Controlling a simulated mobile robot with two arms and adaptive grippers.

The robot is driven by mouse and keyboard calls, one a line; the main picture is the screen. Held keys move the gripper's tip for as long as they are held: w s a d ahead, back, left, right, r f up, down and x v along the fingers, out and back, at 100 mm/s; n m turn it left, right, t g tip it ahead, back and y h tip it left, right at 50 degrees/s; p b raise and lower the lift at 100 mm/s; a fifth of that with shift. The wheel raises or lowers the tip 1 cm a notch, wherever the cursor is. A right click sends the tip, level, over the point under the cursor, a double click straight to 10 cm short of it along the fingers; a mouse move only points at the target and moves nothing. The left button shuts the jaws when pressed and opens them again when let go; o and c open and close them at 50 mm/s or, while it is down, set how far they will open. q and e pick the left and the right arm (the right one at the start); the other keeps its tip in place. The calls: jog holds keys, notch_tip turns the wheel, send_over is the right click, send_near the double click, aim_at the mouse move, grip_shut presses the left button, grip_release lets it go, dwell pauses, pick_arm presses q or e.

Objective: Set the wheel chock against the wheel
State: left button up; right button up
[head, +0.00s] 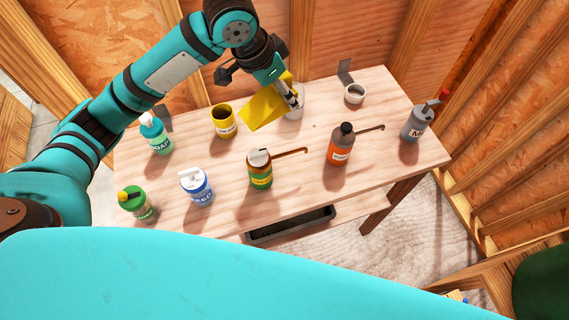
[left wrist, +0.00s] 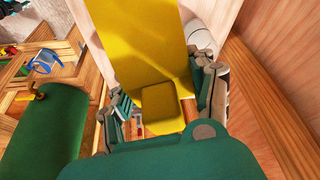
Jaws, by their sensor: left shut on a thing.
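A yellow angular piece (head: 262,108), which looks like the wheel chock, is held tilted above the back of the wooden table (head: 220,182). My left gripper (head: 288,96) is shut on it. In the left wrist view the yellow piece (left wrist: 145,45) lies between the two fingers, with a smaller yellow block part near the palm. A whitish can (head: 297,103) stands behind and partly hidden by the gripper and the piece. I cannot make out a wheel in either view. My right gripper is not in view.
Several bottles and cans stand on the table, including a yellow mug (head: 223,122), a green-and-orange bottle (head: 260,172), an orange bottle (head: 340,148) and a grey jug (head: 416,124). A dark tray (head: 290,226) sits below the front edge. A dark green shape (head: 545,280) is at lower right.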

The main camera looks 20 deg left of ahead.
pick_arm(q)
jog(key=d+m, duration=0.1)
jog(key=w+d+f+m+g+b, duration=0.1)
jog(key=m, duration=0.1)
jog(key=shift+w+d+f+h, duration=0.2)
jog(key=shift+d+f+h, duration=0.1)
jog(key=shift+h, duration=0.1)
jog(key=shift+f, duration=0.4)
notch_tip(320, 180, down, 17)
jog(key=shift+p, duration=0.45)
jog(key=shift+f, duration=0.1)
jog(key=o, duration=1.1)
